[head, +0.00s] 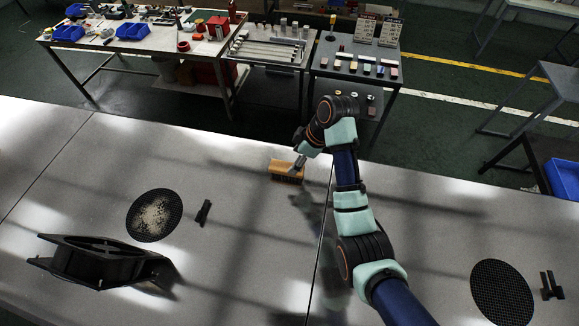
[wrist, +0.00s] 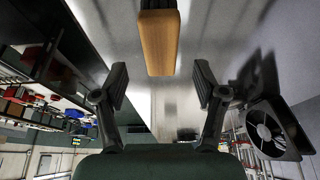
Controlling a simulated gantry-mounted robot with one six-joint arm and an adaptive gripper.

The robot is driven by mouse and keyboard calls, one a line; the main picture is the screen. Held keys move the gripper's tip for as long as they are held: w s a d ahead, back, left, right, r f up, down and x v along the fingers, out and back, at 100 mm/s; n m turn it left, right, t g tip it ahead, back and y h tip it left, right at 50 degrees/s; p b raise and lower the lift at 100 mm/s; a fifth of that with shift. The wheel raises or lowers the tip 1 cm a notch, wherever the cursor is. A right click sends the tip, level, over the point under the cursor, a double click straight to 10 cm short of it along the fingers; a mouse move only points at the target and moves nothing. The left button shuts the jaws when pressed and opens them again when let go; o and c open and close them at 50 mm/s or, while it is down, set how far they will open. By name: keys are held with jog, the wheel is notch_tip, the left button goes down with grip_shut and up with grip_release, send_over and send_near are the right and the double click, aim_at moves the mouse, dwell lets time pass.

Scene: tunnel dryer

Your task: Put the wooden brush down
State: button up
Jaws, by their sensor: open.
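The wooden brush (head: 287,170) has a tan block and dark bristles pointing down. In the head view it appears to stand on the grey metal surface (head: 230,215) near its far edge, left of a seam. My gripper (head: 298,163) is right at the brush's upper side in the head view. In the wrist view the tan block (wrist: 158,45) lies ahead of my gripper (wrist: 160,86), centred between the spread fingers. The fingers are open with clear space on both sides of the block. The bristle tips' contact with the surface is hard to see.
A round black mesh (head: 153,215) with pale grains lies to the left, beside small black pieces (head: 203,211). A black fan housing (head: 98,262) stands at front left. Another black mesh (head: 502,292) lies at front right. The surface around the brush is clear.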

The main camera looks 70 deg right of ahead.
jog(key=p+v, duration=0.2)
jog(key=v, duration=0.3)
jog(key=shift+w+a+f, duration=0.1)
jog(key=shift+w+a, duration=0.15)
jog(key=shift+w, duration=0.1)
jog(key=w+a+r+t+h, duration=0.1)
jog(key=w+a+r+t, duration=0.1)
jog(key=w+a, duration=0.8)
jog(key=w+a+r+t+h, duration=0.15)
jog(key=w+a, duration=0.25)
jog(key=a, duration=1.2)
jog(key=s+a+r+m+t+y, duration=0.1)
jog(key=a+r, duration=0.3)
jog(key=a, duration=0.4)
jog(key=s+a+r+t, duration=0.3)
jog(key=a+r, duration=0.1)
jog(key=a, duration=0.5)
jog(key=shift+m+t+y, duration=0.35)
jog(key=shift+m, duration=0.05)
